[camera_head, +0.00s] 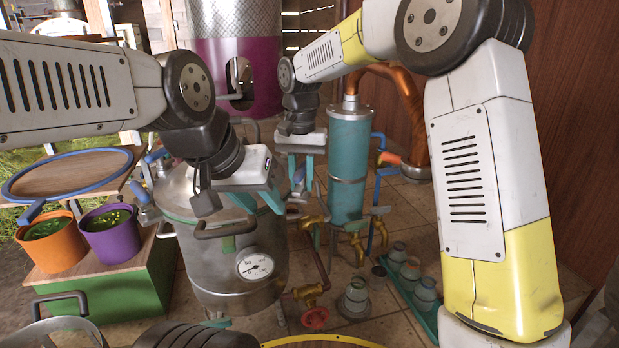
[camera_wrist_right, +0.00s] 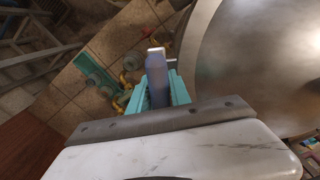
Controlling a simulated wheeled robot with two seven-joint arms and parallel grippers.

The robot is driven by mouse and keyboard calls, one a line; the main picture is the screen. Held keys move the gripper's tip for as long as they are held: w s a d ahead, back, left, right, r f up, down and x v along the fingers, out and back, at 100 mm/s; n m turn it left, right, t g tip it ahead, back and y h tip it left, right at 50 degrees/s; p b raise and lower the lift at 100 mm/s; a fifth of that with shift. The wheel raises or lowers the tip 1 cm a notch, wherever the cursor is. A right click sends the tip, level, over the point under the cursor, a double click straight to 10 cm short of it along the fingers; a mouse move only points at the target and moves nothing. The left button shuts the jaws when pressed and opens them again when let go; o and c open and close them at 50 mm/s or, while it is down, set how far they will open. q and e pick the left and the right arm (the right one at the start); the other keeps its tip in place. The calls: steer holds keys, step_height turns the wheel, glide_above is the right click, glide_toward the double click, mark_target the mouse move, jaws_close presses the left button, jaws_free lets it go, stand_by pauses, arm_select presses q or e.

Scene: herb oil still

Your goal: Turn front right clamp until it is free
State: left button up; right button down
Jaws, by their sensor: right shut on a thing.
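The steel still pot (camera_head: 205,275) stands in the middle of the head view, with a dial gauge on its front and blue-grey clamps around its lid. My right gripper (camera_head: 300,172) is at the right side of the lid. It is shut on the blue-grey handle of the front right clamp. The right wrist view shows this clamp handle (camera_wrist_right: 157,80) upright between the teal fingers, beside the rounded steel pot. The clamp's lower end is hidden. My left gripper (camera_head: 258,202) is over the front of the lid. Its teal fingers are apart, with nothing seen between them.
A teal condenser column (camera_head: 349,165) with a copper pipe stands behind right. Brass taps (camera_head: 308,294) and a teal tray (camera_head: 405,285) of jars are at the right. Orange (camera_head: 50,250) and purple (camera_head: 112,240) buckets stand on a green box at the left.

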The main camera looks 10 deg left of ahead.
steer(key=shift+n, duration=1.3)
steer(key=shift+n, duration=0.3)
steer(key=c, duration=1.2)
jaws_free()
steer(key=shift+c, duration=0.2)
